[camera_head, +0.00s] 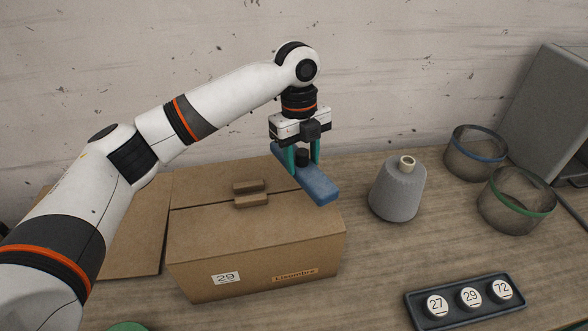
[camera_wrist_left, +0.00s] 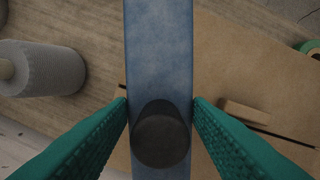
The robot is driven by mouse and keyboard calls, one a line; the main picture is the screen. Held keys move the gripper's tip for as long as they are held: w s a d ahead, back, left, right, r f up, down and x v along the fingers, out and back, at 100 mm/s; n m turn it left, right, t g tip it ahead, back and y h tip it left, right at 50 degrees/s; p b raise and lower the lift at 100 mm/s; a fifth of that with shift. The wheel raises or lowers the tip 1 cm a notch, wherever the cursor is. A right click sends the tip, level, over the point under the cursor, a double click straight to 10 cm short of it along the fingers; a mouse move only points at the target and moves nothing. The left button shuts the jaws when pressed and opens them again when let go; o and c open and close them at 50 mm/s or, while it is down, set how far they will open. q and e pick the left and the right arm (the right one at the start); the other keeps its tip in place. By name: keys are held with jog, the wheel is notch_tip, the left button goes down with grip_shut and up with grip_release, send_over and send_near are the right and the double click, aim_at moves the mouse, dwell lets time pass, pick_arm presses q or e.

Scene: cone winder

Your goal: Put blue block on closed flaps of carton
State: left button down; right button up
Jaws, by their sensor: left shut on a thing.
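The blue block (camera_head: 316,186) is a long flat bar with a dark round knob (camera_wrist_left: 161,134) on top. My left gripper (camera_head: 303,160) has green fingers and is shut on the blue block, one finger on each side of the knob. It holds the bar over the right part of the carton (camera_head: 255,254); the gap below is hard to judge. The carton's top flaps (camera_head: 220,222) are closed, with brown tabs (camera_head: 250,193) at the seam. In the left wrist view the blue block (camera_wrist_left: 160,50) runs lengthwise between the fingers, with the carton top below. My right gripper is not in view.
A grey yarn cone (camera_head: 397,190) stands right of the carton. Two mesh rings, one blue-rimmed (camera_head: 475,155) and one green-rimmed (camera_head: 515,205), are farther right. A dark tray (camera_head: 450,307) with discs 27, 29 and 72 lies front right. Bare table (camera_head: 375,255) lies between.

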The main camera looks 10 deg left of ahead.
aim_at(302, 173)
pick_arm(q)
jog(key=shift+w+f, duration=0.1)
jog(key=shift+f, duration=0.55)
notch_tip(302, 173, down, 3)
jog(key=shift+w+r+p, duration=0.1)
jog(key=shift+p, duration=0.5)
jog(key=shift+f, duration=0.4)
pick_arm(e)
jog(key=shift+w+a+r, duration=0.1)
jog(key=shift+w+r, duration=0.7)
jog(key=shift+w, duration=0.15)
pick_arm(q)
jog(key=c, duration=0.7)
grip_release()
jog(key=shift+f, duration=0.1)
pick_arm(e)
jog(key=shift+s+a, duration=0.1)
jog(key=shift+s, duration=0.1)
